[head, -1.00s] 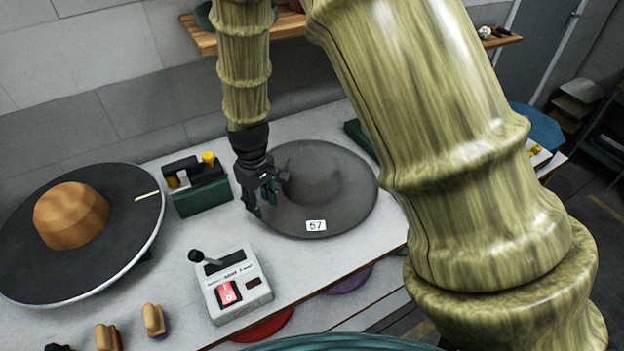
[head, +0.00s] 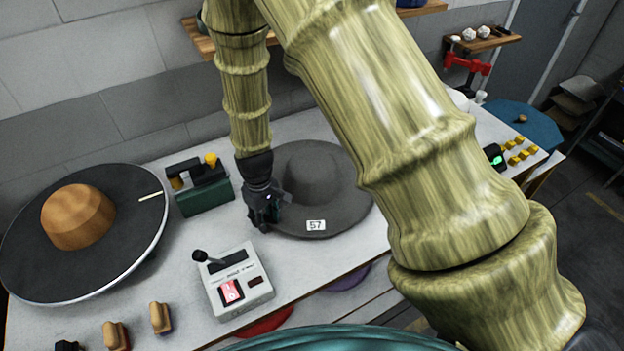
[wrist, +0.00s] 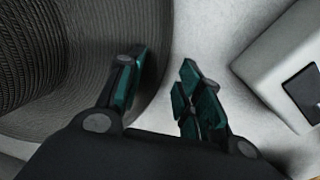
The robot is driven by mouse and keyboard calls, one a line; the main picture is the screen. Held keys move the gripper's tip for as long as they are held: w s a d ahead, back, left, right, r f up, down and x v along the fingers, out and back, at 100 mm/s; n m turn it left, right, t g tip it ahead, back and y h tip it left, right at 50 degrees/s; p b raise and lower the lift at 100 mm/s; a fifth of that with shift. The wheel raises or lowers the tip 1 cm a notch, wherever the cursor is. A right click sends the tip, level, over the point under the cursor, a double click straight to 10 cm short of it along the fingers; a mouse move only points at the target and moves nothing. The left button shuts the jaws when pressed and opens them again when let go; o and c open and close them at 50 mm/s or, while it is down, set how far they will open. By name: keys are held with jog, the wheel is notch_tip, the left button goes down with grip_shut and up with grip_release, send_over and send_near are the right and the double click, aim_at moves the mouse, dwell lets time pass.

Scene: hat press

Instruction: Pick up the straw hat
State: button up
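The straw hat (head: 318,173) is dark grey with a round crown and a wide brim, and lies brim down on the white table. A white tag reading 57 sits on its near brim. In the wrist view the hat (wrist: 62,75) shows a woven texture and fills the left side. My gripper (head: 264,214) is at the hat's left brim edge. In the wrist view my gripper (wrist: 162,68) is open, its left finger over the brim and its right finger over bare table. Nothing is between the fingers. I cannot tell whether a finger touches the brim.
A grey control box (head: 237,284) with a lever stands close by, near and left of my gripper. A green box-shaped tool (head: 202,190) stands behind. A large black disc (head: 110,270) with a wooden crown block (head: 77,218) is at left. My arm hides table right of the hat.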

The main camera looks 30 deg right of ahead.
jog(key=shift+f, duration=0.1)
grip_shut()
dwell(0.4)
notch_tip(320, 180, up, 10)
jog(key=b, duration=0.3)
dwell(0.4)
dwell(0.9)
